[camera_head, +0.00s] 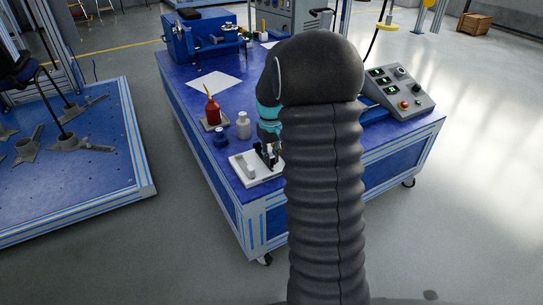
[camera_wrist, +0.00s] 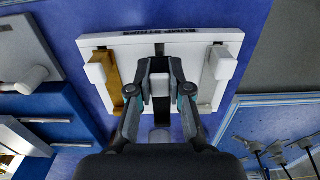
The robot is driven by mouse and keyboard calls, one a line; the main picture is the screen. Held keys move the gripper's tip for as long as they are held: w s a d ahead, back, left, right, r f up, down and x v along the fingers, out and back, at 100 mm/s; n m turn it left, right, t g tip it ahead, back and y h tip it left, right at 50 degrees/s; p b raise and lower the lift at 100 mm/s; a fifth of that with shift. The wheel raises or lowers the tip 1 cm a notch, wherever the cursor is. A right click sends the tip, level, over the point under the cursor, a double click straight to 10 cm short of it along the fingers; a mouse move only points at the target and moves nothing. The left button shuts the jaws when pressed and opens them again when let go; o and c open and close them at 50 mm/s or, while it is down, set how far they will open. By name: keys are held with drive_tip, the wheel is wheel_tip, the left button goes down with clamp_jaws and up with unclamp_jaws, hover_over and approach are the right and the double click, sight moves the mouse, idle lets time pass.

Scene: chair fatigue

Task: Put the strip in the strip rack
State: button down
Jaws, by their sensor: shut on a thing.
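The strip rack (camera_head: 238,165) is a white plate on the near corner of the blue table. In the wrist view the rack (camera_wrist: 213,38) has printed lettering along its far edge and dark slots. A tan strip (camera_wrist: 117,78) lies on its left side, beside a white block (camera_wrist: 97,70). Another white block (camera_wrist: 222,63) is on its right side. My gripper (camera_wrist: 161,75) is over the rack's middle, shut on a pale block-like end (camera_wrist: 160,84), apparently the strip's. The strip's lower part is hidden. In the head view my gripper (camera_head: 267,156) is partly behind my arm.
A control box (camera_head: 397,90) is at the table's right. A blue vise-like machine (camera_head: 205,35) is at the back. A blue platform (camera_head: 100,160) is at left.

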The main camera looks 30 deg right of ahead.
drive_tip(key=shift+f+b, duration=0.65)
drive_tip(key=shift+f, duration=0.45)
drive_tip(key=c, duration=1)
unclamp_jaws()
wheel_tip(320, 180, up, 12)
